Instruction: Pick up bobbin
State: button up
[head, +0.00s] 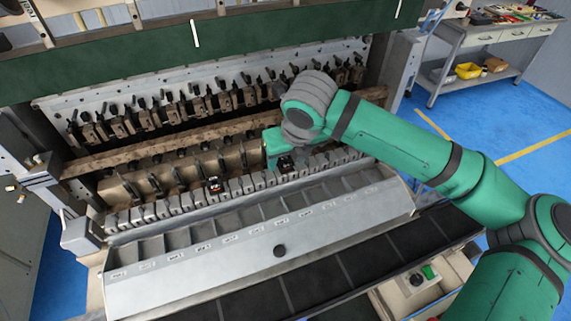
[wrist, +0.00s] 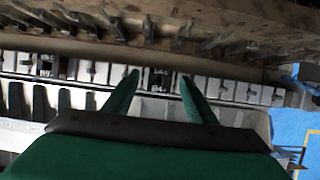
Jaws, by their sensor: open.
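No piece can be told for certain as the bobbin. A small black piece with white marks (wrist: 160,84) sits in the row of pale blocks, between my fingertips in the wrist view; in the head view it appears as a dark piece (head: 286,163) just below my gripper. A second black piece (wrist: 45,66) sits farther left in the same row, and in the head view (head: 215,186) it shows some orange. My gripper (wrist: 159,75) is open, its two green fingers apart and pointing toward the row. Contact with the black piece cannot be told. In the head view my gripper (head: 272,148) is partly hidden by my wrist.
The winder's brown bar (head: 165,148) and rows of dark clamps (head: 210,105) stand close behind my gripper. A grey compartment tray (head: 250,237) lies in front. A tool bench (head: 490,45) stands at the far right, with open blue floor (head: 520,110) before it.

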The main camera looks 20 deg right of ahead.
aim_at(283, 158)
jog(key=shift+f, duration=0.1)
jog(key=c, duration=1.1)
jog(key=shift+c, duration=0.2)
jog(key=shift+w+r, duration=0.1)
jog(key=shift+r, duration=0.35)
notch_tip(283, 158, up, 2)
jog(key=shift+r, duration=0.15)
jog(key=s+a+r, duration=0.2)
jog(key=s+r, duration=0.8)
jog(key=s, duration=0.4)
jog(key=shift+a, duration=0.35)
jog(key=shift+w, duration=0.1)
